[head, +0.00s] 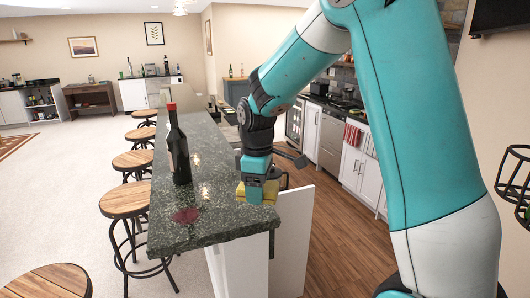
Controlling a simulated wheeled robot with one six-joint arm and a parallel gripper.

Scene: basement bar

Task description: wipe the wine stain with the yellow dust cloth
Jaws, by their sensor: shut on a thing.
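The wine stain (186,215) is a dark red patch on the speckled dark green counter (214,222), near its front end. My gripper (256,192) is shut on the yellow dust cloth (241,190) at the right edge of the counter, to the right of the stain. The cloth shows on both sides of the gripper. I cannot tell whether the cloth touches the counter top. The fingertips are mostly hidden by the gripper body and the cloth.
A dark wine bottle (178,150) with a red top stands upright on the counter, behind the stain. Several wooden stools (124,199) line the counter's left side. White cabinets (352,166) stand at the right across the wooden floor. The counter between stain and cloth looks clear.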

